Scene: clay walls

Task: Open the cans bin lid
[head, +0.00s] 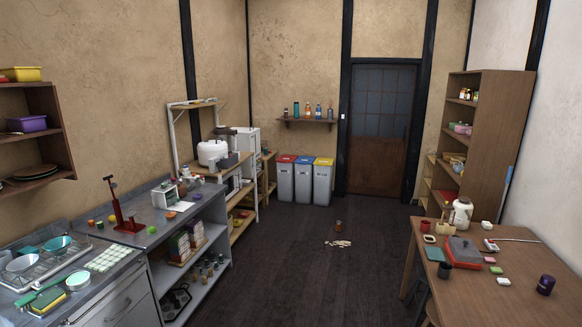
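Three slim grey bins stand side by side against the far wall, left of the door. The left bin (285,184) has a red lid (287,158). The middle bin (303,185) has a blue lid (305,160). The right bin (322,186) has a yellow lid (324,161). All three lids look shut. Small marks on the bins are too small to read, so I cannot tell which is the cans bin. Neither of my grippers is in view.
Dark floor (290,275) is mostly clear up to the bins. A small brown jar (338,227) and a pale scattered pile (338,244) are on it. A counter (195,213) runs along the left; a wooden table (470,290) stands right. A bottle shelf (308,121) hangs above the bins.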

